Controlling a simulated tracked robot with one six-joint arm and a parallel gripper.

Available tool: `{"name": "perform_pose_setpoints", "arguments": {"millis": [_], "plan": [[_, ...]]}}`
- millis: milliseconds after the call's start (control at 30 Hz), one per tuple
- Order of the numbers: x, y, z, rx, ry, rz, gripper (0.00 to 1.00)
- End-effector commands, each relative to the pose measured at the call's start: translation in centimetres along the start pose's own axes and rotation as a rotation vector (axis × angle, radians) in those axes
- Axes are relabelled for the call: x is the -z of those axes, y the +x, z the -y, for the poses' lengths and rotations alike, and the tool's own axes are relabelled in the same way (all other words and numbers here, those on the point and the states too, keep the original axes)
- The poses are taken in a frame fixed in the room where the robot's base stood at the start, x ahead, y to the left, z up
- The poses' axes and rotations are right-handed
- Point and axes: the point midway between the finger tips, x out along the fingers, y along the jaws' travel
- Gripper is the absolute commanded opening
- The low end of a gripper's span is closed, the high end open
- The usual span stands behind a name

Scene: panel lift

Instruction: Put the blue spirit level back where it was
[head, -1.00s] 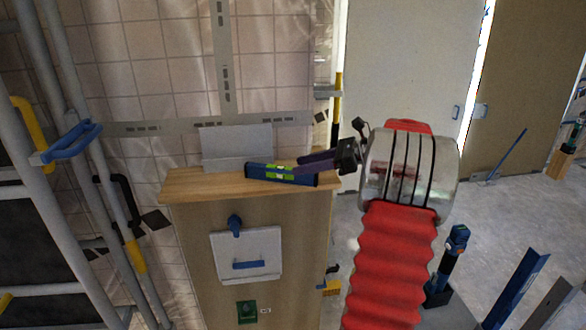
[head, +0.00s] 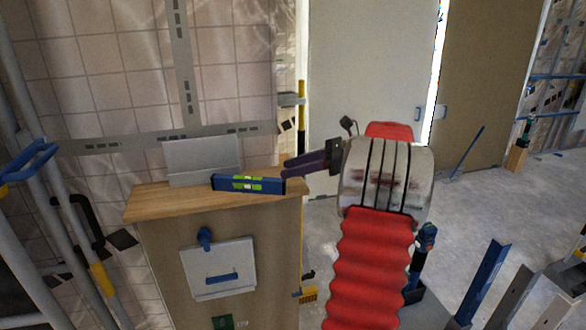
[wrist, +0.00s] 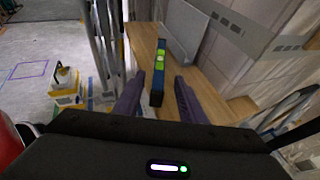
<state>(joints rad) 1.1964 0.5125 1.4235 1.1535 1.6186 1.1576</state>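The blue spirit level (head: 248,185), with a yellow-green vial section, lies along the front edge of the wooden top (head: 150,203) of a cabinet. In the wrist view the level (wrist: 160,60) lies ahead, its near end between the two purple fingers in the picture. My gripper (head: 284,168) is at the right end of the level, fingers pointing left. In the wrist view my gripper (wrist: 159,80) is open, with a gap between each finger and the level. No contact with the level shows.
A grey panel (head: 202,160) stands on the cabinet top behind the level. A white plate (head: 218,268) with blue handles is on the cabinet front. Scaffold poles (head: 75,230) stand at the left. Open floor (head: 480,210) lies to the right.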

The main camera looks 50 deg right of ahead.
Motion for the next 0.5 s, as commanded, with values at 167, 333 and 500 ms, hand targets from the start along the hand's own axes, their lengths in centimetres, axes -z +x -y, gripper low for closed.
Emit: {"name": "perform_pose_setpoints", "arguments": {"millis": [167, 333, 500], "plan": [[0.0, 0.0, 0.0, 0.0, 0.0, 0.0, 0.37], [-0.2, 0.4, -0.3, -0.006, -0.01, -0.008, 0.37], [-1.6, 3.2, -2.6, -0.047, -0.091, -0.068, 0.37]]}}
